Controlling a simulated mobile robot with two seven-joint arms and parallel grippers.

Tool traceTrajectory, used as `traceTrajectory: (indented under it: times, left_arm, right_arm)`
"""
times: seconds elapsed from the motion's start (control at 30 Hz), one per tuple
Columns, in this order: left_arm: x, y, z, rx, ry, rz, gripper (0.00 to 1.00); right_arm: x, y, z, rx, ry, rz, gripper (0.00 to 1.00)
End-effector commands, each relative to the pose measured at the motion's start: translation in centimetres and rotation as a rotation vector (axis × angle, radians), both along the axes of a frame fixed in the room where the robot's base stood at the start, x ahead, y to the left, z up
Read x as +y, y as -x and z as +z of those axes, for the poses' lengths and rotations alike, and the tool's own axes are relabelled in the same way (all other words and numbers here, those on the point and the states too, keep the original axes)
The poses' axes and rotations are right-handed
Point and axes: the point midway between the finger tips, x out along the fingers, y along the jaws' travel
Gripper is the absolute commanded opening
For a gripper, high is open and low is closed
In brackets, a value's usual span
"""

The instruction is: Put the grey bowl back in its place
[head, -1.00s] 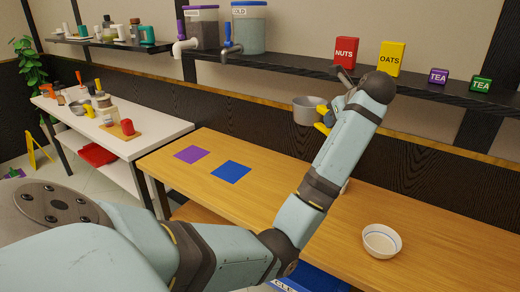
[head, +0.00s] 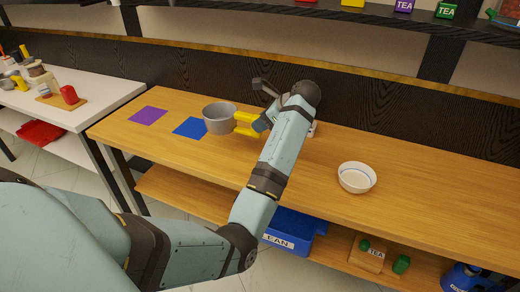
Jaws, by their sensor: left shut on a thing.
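The grey bowl (head: 220,120) is upright, held by my left gripper (head: 240,122), whose yellow fingers are shut on its right side. The bowl appears just above the wooden table (head: 310,168), beside and partly over the right edge of the blue square mat (head: 188,127). I cannot tell whether it touches the table. A purple square mat (head: 148,116) lies further left. My right gripper is not in view.
A white bowl (head: 357,178) stands on the table to the right of my left arm. A small white object (head: 312,130) is mostly hidden behind the arm. A white side table (head: 100,98) stands left.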

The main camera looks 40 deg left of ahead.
Motion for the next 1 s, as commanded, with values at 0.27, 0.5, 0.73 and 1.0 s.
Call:
traceTrajectory:
  times: [0.27, 0.5, 0.73, 1.0]
  left_arm:
    - [0.0, 0.0, -3.5, 0.0, -0.001, -0.001, 0.0]
    - [0.0, 0.0, -6.4, 0.001, 0.0, -0.001, 0.0]
    - [-0.1, 0.0, -9.2, -0.002, 0.001, -0.001, 0.0]
    - [0.0, 0.0, -9.1, -0.001, 0.0, -0.001, 0.0]
  right_arm:
    - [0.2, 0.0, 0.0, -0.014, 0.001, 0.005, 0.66]
    - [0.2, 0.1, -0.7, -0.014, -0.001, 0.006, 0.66]
    - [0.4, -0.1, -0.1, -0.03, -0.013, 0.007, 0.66]
    - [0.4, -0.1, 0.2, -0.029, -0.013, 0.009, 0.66]
